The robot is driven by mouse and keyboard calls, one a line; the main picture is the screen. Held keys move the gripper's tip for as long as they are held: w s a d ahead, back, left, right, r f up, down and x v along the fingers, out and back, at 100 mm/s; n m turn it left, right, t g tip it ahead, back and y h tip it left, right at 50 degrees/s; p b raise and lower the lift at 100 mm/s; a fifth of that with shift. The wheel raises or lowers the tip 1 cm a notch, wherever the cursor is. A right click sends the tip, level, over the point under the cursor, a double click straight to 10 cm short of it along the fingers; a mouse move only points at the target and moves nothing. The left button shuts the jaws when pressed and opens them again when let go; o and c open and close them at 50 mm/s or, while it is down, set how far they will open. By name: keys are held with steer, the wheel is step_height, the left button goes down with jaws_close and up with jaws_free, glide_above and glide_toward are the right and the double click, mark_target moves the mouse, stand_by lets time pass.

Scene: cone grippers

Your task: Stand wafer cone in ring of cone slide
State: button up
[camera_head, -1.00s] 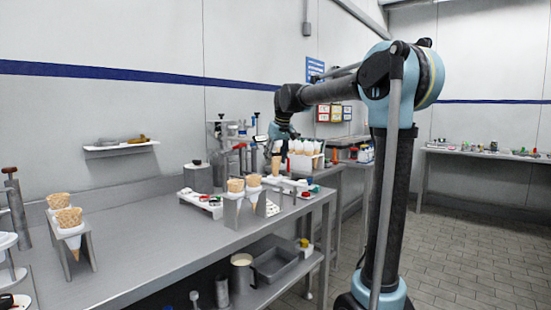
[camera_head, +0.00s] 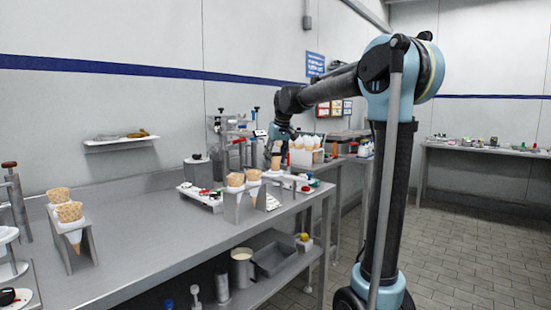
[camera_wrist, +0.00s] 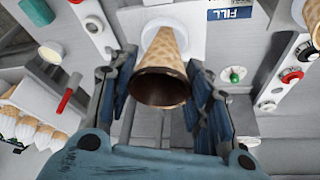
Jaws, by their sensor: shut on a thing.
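My gripper (camera_wrist: 160,100) is shut on a tan wafer cone (camera_wrist: 166,55) with a dark brown inside. In the wrist view the cone's open mouth faces the camera, and its narrow end points away, over a pale plate with a round white part (camera_wrist: 178,12) that looks like the cone slide. I cannot tell whether the cone's tip is inside the ring or only in front of it. In the head view the cone (camera_head: 276,162) hangs upright below my gripper (camera_head: 279,146), over the far end of the bench. The ring is too small to make out there.
Wafer cones stand in a metal rack (camera_head: 231,208) at the bench's front edge and another rack (camera_head: 88,245) at left. A red-handled lever (camera_wrist: 68,95) and red and green knobs lie around the slide. The middle bench (camera_head: 150,235) is clear.

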steer(key=shift+f, duration=1.4)
steer(key=o, duration=0.8)
steer(key=v, duration=1.2)
steer(key=shift+d+f, duration=0.1)
steer(key=s+d+f+m+h, duration=0.1)
steer(key=s+d+f+m, duration=0.2)
steer(key=s+d+f, duration=1.35)
steer(key=s+d+f+m, duration=0.1)
steer(key=s+f, duration=0.5)
steer(key=s+d+f+g, duration=0.1)
steer(key=s+d+f, duration=0.1)
steer(key=s+f, duration=0.5)
steer(key=s+d+f+m+h, duration=0.1)
steer(key=s+d+f, duration=0.1)
steer(key=s+f, duration=0.5)
steer(key=shift+s+f+m+g, duration=0.15)
steer(key=shift+f+m+g, duration=0.05)
steer(key=shift+m+g, duration=0.1)
